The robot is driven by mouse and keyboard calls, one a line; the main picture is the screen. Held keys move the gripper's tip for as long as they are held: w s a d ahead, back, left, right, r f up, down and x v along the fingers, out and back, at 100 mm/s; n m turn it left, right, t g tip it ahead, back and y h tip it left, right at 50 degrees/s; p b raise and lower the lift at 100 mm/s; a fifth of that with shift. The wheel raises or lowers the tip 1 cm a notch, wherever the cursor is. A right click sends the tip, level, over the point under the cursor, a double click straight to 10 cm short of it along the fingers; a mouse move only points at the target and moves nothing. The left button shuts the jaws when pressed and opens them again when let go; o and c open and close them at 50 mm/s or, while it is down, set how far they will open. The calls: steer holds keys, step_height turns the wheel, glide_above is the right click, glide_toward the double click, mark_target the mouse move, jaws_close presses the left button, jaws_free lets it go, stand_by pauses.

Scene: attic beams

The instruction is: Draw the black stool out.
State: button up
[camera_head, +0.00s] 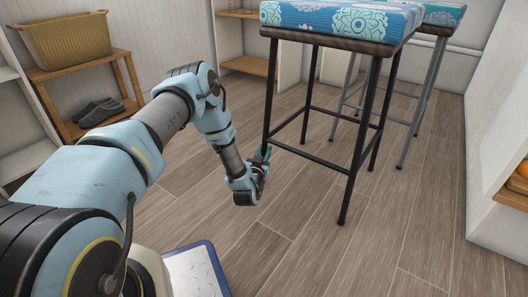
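The black stool (358,145) stands upright on the wood floor, right of centre. It has thin black legs with cross rails, a dark wooden seat edge and a blue and white patterned cushion (335,18). My gripper (263,156) is low at the stool's left front leg, near the bottom rail. Its teal fingertips overlap that leg in the picture. The foot of that leg is hidden behind my gripper. I cannot tell whether the fingers are closed around the leg or only beside it.
A second stool with grey legs (416,100) and a similar cushion stands close behind on the right. A white cabinet (497,140) borders the right side. A wooden bench (85,70) at the left holds a woven basket (66,40) and grey shoes (100,111).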

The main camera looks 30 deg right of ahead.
jaws_close()
stand_by(0.8)
